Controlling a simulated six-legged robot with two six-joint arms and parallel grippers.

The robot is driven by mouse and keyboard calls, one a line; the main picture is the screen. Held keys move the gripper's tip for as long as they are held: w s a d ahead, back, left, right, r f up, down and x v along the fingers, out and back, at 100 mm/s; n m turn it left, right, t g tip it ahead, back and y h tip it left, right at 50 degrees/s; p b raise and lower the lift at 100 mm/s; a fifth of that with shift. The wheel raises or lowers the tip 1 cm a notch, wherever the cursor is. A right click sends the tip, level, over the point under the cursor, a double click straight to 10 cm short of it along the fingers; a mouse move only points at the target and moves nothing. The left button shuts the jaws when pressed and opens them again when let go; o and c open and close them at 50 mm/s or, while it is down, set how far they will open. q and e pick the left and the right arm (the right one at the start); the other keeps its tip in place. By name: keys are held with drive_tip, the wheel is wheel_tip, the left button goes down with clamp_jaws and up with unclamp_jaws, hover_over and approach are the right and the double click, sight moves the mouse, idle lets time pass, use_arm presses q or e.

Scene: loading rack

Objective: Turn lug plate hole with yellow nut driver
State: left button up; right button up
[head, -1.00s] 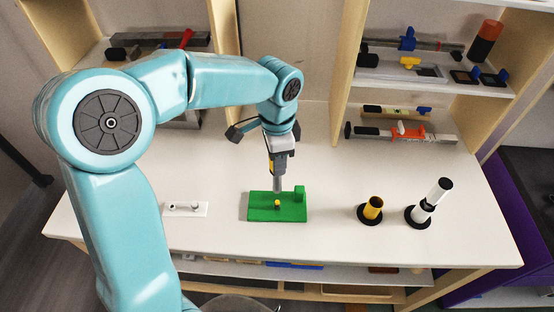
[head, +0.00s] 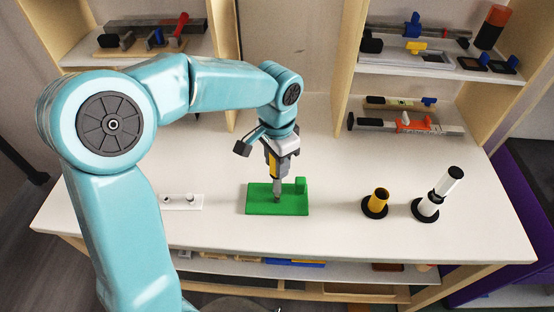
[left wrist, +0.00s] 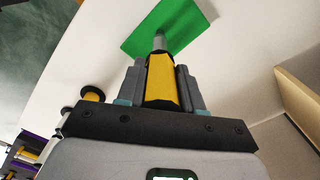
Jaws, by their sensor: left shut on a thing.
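My left gripper (head: 276,163) points down over the green plate and is shut on the yellow nut driver (head: 273,167). In the left wrist view the driver's yellow handle (left wrist: 161,82) sits between the two grey fingers. Its grey shaft (head: 277,189) reaches down to the green plate (head: 261,207), near the plate's middle. The tip seems to be over the yellow nut spot, which it hides; I cannot tell how deep it sits. A green upright lug (head: 301,185) stands at the plate's back right corner. My right gripper is not in view.
A yellow tube on a black base (head: 379,201) and a white driver in a holder (head: 446,184) stand to the right. A white plate with small knobs (head: 180,203) lies to the left. Shelves with tools (head: 411,58) rise behind. The front table strip is clear.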

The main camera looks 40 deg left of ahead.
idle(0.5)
use_arm(q)
drive_tip(key=shift+f+b, duration=0.45)
drive_tip(key=shift+f, duration=0.1)
drive_tip(key=shift+r+m+p, duration=0.25)
drive_tip(key=shift+m+p, duration=0.25)
drive_tip(key=shift+m, duration=0.6)
drive_tip(key=shift+f+m+p, duration=0.1)
drive_tip(key=shift+m+p, duration=0.2)
drive_tip(key=shift+m, duration=0.9)
